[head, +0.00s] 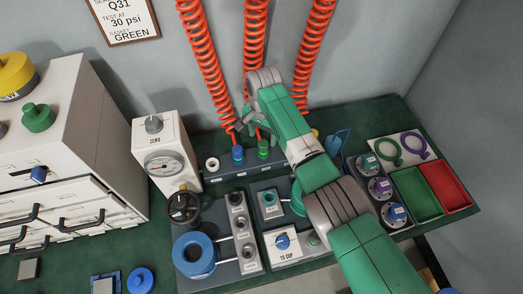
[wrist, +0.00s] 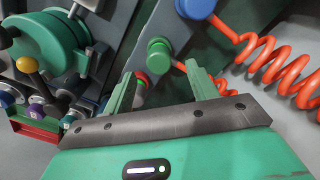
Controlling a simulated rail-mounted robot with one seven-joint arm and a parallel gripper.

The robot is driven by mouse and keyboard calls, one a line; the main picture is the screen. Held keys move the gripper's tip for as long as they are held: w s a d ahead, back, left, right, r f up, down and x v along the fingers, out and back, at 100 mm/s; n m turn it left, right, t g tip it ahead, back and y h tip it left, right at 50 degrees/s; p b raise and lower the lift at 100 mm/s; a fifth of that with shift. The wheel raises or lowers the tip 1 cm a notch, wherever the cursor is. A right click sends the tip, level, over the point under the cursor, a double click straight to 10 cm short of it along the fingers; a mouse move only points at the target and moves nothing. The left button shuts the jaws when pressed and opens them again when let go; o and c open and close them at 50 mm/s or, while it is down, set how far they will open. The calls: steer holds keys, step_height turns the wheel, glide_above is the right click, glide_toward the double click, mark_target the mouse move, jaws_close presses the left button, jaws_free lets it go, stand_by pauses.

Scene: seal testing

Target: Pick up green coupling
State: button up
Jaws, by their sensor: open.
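The green coupling (head: 263,149) sits on the grey rack bar at the back of the bench, at the lower end of a red coiled hose. In the wrist view the green coupling (wrist: 159,52) shows ahead of my fingers, between their lines and apart from them. My gripper (wrist: 158,74) is open with nothing between its fingers. In the head view my gripper (head: 246,127) is above and slightly left of the green coupling, partly hidden by my wrist. A blue coupling (head: 237,153) sits just left of it. A red coupling (wrist: 141,79) is partly hidden behind my left finger in the wrist view.
Red coiled hoses (head: 253,40) hang close around my gripper. A white gauge box (head: 163,155) stands left of the rack bar (head: 212,172). Green (head: 416,194) and red (head: 446,186) trays lie at the right. Another green knob-like part (head: 38,117) sits on the white cabinet.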

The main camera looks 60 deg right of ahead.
mark_target(263, 143)
steer(key=f+b, duration=0.3)
steer(key=f, duration=0.2)
steer(key=shift+s+f+b, duration=0.2)
steer(key=shift+b, duration=0.15)
steer(key=shift+w+r, duration=0.1)
steer(key=shift+r, duration=0.05)
steer(key=c, duration=1.1)
steer(key=shift+r+p, duration=0.55)
steer(key=shift+p, duration=0.05)
steer(key=r+p, duration=0.1)
steer(key=r, duration=0.1)
steer(key=r+p, duration=0.1)
steer(key=shift+w+a+p, duration=0.1)
steer(key=shift+a+p, duration=0.15)
steer(key=shift+p, duration=0.05)
steer(key=a+p, duration=0.2)
steer(key=a, duration=0.3)
steer(key=a+p, duration=0.2)
steer(key=a, duration=0.3)
steer(key=w+a+r+p, duration=0.1)
steer(key=a+p, duration=0.1)
steer(key=a, duration=0.3)
steer(key=shift+a+p, duration=0.15)
steer(key=shift+p, duration=0.25)
